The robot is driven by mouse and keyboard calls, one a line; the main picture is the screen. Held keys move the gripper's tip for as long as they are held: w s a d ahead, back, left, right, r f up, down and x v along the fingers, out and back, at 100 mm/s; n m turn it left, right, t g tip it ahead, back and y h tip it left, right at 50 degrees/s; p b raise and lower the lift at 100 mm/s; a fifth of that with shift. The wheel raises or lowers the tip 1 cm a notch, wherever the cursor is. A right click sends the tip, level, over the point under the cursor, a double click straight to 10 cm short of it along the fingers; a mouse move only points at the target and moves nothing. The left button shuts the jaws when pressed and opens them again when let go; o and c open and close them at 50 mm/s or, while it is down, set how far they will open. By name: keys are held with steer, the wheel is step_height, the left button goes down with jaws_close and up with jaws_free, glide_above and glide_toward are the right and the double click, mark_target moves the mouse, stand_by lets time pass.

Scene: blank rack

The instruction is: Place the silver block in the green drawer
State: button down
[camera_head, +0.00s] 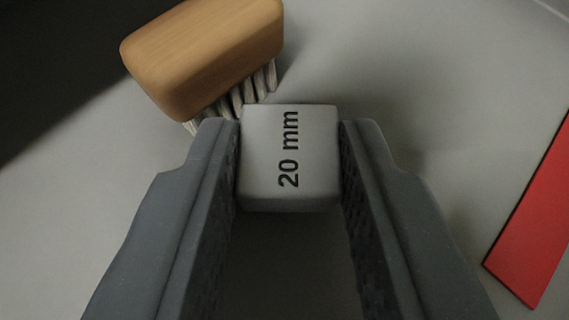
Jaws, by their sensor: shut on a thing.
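The silver block (265,160) is a small cube with rounded edges and "20 mm" printed on its upper face. My gripper (290,155) is shut on it, with one dark grey finger against its left side and one against its right. I cannot tell whether the block touches the surface below. The green drawer is not in view.
A wooden brush (205,55) with pale bristles lies at the upper left, close to my left fingertip. A flat red piece (535,220) lies at the right edge. The grey surface (430,90) between the block and the red piece is clear.

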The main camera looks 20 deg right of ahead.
steer(key=shift+f, duration=0.2)
steer(key=c, duration=1.1)
jaws_free()
